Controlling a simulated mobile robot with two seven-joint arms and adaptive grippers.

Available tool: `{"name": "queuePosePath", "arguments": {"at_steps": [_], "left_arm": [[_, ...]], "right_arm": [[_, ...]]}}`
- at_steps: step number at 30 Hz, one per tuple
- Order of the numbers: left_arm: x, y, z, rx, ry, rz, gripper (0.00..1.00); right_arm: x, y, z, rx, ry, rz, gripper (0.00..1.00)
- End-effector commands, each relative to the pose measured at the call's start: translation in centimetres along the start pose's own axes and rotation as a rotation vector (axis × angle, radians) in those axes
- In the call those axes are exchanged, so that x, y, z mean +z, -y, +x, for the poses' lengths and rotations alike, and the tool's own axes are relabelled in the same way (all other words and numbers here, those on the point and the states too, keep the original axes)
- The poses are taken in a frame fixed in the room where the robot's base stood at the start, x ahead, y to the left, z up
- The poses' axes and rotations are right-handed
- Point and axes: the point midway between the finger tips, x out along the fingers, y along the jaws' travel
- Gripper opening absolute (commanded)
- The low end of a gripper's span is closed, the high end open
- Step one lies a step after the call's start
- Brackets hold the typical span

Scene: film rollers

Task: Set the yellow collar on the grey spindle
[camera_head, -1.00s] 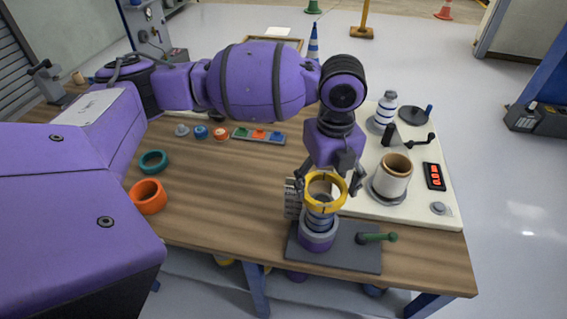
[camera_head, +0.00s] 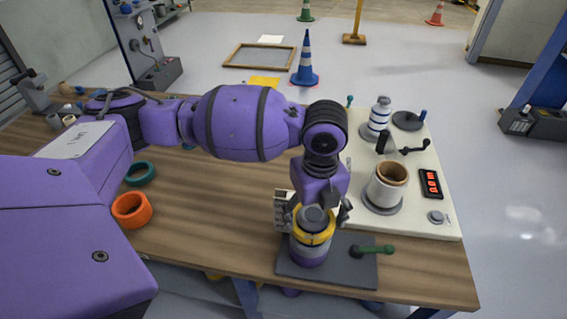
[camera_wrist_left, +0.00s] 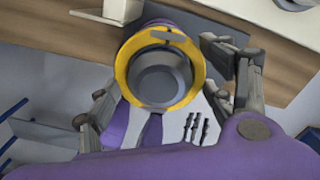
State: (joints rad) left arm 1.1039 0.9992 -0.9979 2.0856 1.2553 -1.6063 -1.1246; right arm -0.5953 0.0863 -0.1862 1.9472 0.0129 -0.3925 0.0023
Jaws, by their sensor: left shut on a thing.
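The yellow collar (camera_head: 301,238) is around the upper part of the grey spindle (camera_head: 312,216), whose round top stands up through the ring. In the left wrist view, the collar (camera_wrist_left: 128,62) encircles the dark grey spindle top (camera_wrist_left: 158,80). My left gripper (camera_head: 317,214) is shut on the collar, one finger on each side; it also shows in the left wrist view (camera_wrist_left: 165,75). Below the collar, a purple section (camera_head: 308,259) of the stand rises from a dark grey base plate (camera_head: 352,269). My right gripper is not in view.
A green-handled lever (camera_head: 372,250) is on the base plate's right side. Behind right, a cream panel (camera_head: 420,222) carries a brown-lined cup (camera_head: 386,187), a crank and a red display (camera_head: 431,184).

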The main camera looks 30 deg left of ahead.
Motion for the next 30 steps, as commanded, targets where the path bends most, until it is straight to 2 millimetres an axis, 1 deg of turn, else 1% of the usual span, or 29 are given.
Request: {"name": "queuePosePath", "arguments": {"at_steps": [1, 3, 12, 18, 28, 29, 30], "left_arm": [[-0.1, 0.0, 0.6, 0.003, -0.003, 0.000, 0.47], [-0.1, 0.0, 1.1, 0.003, -0.004, 0.000, 0.47], [-0.1, 0.0, 2.9, 0.002, -0.003, 0.001, 0.47], [0.0, 0.0, 3.4, 0.001, -0.001, 0.001, 0.47], [0.0, 0.1, 3.4, 0.000, -0.001, 0.001, 0.47], [0.0, 0.1, 3.4, 0.000, -0.001, 0.001, 0.76], [0.0, 0.1, 3.4, -0.001, -0.001, 0.001, 0.81]], "right_arm": [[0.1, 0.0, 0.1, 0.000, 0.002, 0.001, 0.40], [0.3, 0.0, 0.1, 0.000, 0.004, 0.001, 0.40], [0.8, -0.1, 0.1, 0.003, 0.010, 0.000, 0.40], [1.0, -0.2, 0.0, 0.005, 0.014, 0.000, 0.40], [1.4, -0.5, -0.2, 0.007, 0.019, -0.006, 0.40], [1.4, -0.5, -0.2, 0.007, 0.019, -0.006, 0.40], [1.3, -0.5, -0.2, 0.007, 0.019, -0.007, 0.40]]}}
